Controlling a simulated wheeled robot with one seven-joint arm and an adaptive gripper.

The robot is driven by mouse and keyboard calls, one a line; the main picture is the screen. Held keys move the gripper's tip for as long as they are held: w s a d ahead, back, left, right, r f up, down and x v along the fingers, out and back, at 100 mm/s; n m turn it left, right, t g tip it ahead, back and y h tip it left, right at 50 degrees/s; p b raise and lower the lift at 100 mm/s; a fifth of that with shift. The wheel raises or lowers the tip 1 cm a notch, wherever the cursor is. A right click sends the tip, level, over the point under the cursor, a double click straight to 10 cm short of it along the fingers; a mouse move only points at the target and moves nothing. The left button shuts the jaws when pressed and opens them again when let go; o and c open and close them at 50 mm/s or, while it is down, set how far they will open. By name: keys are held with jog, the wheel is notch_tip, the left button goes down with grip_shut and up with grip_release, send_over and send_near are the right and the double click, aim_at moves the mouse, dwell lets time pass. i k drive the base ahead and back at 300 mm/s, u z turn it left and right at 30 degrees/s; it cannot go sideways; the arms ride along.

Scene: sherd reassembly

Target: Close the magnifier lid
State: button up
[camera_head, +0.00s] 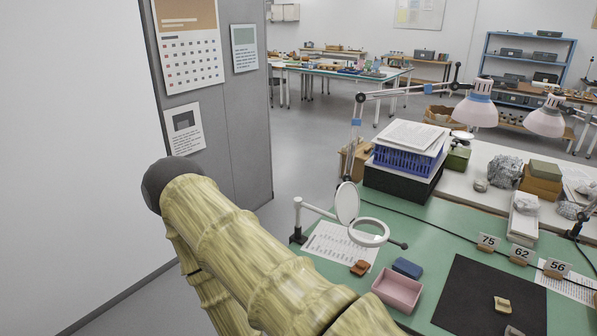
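The magnifier stands on the green table, with a white arm on a dark clamp at the table's left edge. Its ring with the lens (369,234) lies roughly level above the table. Its round lid (347,203) stands up, tilted open, at the ring's back left edge. A short dark rod with a knob sticks out to the right of the ring. My arm fills the lower left of the view, to the left of the magnifier. My gripper is not in view.
On the green table (440,243) are a printed sheet (325,243), a brown block (360,268), a blue block (407,268), a pink tray (398,291) and a black mat (470,300) with sherds. A blue basket (405,162) and lamps (476,110) stand behind. A grey partition (235,120) is at left.

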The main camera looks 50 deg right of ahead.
aim_at(347, 200)
jog(key=u, duration=0.05)
jog(key=i, duration=2.8)
jog(key=z, duration=3.85)
